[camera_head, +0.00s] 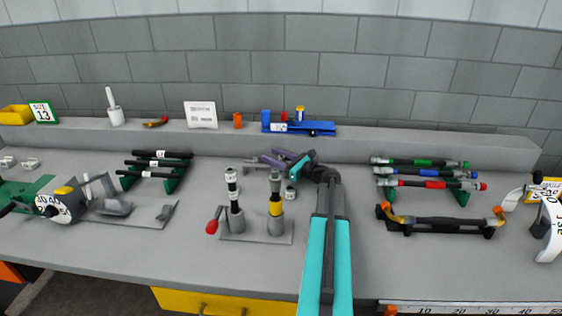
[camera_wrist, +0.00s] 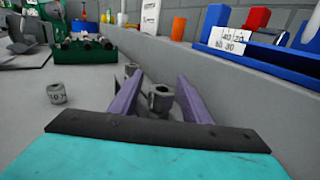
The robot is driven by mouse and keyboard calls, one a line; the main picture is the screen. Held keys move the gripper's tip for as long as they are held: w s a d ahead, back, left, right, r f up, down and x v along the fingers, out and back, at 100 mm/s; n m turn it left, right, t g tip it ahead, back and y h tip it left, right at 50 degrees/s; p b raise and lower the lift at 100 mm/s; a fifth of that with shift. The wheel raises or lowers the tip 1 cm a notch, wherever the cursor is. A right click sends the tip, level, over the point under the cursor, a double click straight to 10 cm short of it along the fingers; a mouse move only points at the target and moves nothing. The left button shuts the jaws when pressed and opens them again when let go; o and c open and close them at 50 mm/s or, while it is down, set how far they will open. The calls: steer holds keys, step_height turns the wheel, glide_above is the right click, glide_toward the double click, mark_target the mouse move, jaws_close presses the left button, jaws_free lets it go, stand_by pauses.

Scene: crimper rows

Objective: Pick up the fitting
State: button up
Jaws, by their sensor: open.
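My gripper (camera_head: 264,158) is over the back of the bench, near the raised ledge. In the wrist view its two purple fingers (camera_wrist: 159,80) are apart. A small grey ring-shaped fitting (camera_wrist: 161,98) with a dark bore stands upright between them in the picture, closer to the right finger; I cannot tell whether it touches. A second grey fitting (camera_wrist: 57,93) with dark marks stands left of the fingers. Another (camera_wrist: 131,69) shows partly behind the left finger. In the head view one grey fitting (camera_head: 290,193) stands below my gripper, beside the grey post stand.
The grey post stand (camera_head: 257,237) with a red-knobbed lever is in front of my gripper. The ledge (camera_head: 350,145) holds a blue tray (camera_head: 322,130). A black-handled tool rack (camera_head: 157,171) is left; a coloured one (camera_head: 425,170) is right.

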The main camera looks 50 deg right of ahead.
steer(key=shift+w, duration=0.1)
steer(key=shift+c, duration=0.3)
jaws_close()
steer(key=shift+r, duration=0.1)
step_height(320, 180, up, 10)
steer(key=b, duration=0.1)
stand_by(0.9)
stand_by(0.6)
